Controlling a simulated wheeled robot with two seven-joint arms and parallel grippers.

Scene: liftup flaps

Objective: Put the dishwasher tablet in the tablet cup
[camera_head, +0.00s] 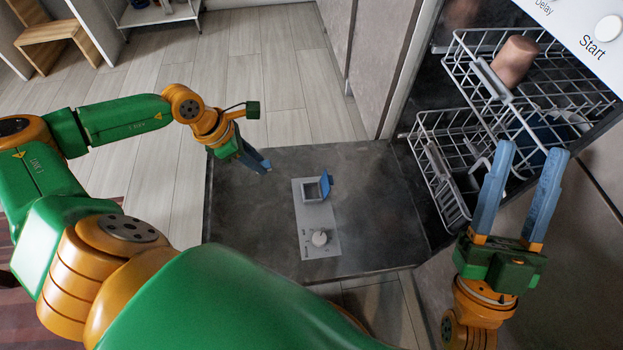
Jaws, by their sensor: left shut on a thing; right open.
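The tablet cup (311,195) is a square recess in a light grey dispenser panel (308,219) on the lowered dishwasher door. Its blue lid (325,184) stands raised at the cup's right side. My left gripper (265,168) is over the door, to the left of the cup and apart from it. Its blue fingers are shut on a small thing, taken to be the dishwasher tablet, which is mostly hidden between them. My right gripper (533,150) is open and empty, in front of the dishwasher racks at the right.
The dark dishwasher door (375,215) lies open, with bare surface around the panel. A round white knob (319,238) sits on the panel below the cup. Wire racks (465,130) fill the dishwasher at the right, with a brownish cup (515,60) in the upper one.

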